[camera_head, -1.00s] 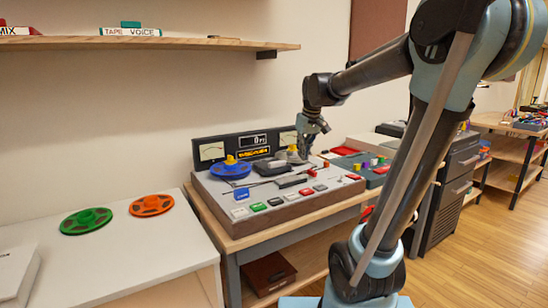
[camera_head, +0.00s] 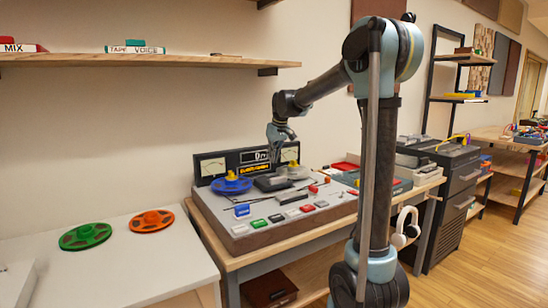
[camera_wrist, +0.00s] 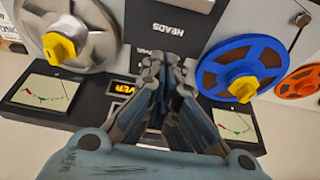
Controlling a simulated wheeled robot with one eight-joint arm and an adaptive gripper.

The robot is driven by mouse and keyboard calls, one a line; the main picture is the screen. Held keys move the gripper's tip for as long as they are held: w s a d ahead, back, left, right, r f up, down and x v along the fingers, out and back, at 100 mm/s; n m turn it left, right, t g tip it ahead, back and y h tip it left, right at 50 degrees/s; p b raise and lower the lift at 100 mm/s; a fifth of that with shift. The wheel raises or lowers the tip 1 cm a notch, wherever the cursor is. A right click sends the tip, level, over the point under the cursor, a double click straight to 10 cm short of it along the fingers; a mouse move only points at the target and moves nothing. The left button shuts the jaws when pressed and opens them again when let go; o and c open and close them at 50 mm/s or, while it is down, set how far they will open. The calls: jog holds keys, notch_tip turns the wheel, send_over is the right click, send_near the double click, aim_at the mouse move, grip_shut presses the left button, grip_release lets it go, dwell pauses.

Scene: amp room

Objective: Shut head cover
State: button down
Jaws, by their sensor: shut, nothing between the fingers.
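The tape machine (camera_head: 270,215) stands on a wooden bench. Its dark head cover (camera_head: 272,183) lies between the blue reel (camera_head: 231,183) and the silver reel (camera_head: 293,171). In the wrist view the cover is a black panel marked HEADS (camera_wrist: 167,28); I cannot tell how far it is raised. My gripper (camera_head: 274,160) points down above the cover, at the meter panel side. It is shut and empty, and its fingertips (camera_wrist: 169,62) show close to the cover's edge. I cannot tell whether they touch it. The fingers hide part of the display.
The meter panel (camera_head: 245,163) stands upright behind the reels. Coloured buttons (camera_head: 276,218) line the machine's front. A green reel (camera_head: 85,236) and an orange reel (camera_head: 152,221) lie on the white table to the left. A wall shelf (camera_head: 140,60) hangs above it.

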send_over(269, 177)
jog(key=s, duration=0.1)
jog(key=f, duration=0.6)
jog(key=shift+s+d, duration=0.2)
jog(key=shift+d, duration=0.15)
jog(key=shift+s+d+f, duration=0.2)
jog(key=shift+s, duration=0.05)
jog(key=shift+s+d+r, duration=0.15)
jog(key=shift+s+d, duration=0.15)
jog(key=shift+s, duration=0.15)
jog(key=shift+s+d, duration=0.65)
jog(key=shift+s, duration=0.3)
jog(key=s+d, duration=0.3)
jog(key=s, duration=0.2)
jog(key=s+d, duration=0.2)
jog(key=s, duration=0.1)
jog(key=shift+s+d, duration=0.15)
jog(key=shift+d, duration=0.15)
jog(key=shift+s+d, duration=0.2)
jog(key=shift+s, duration=0.15)
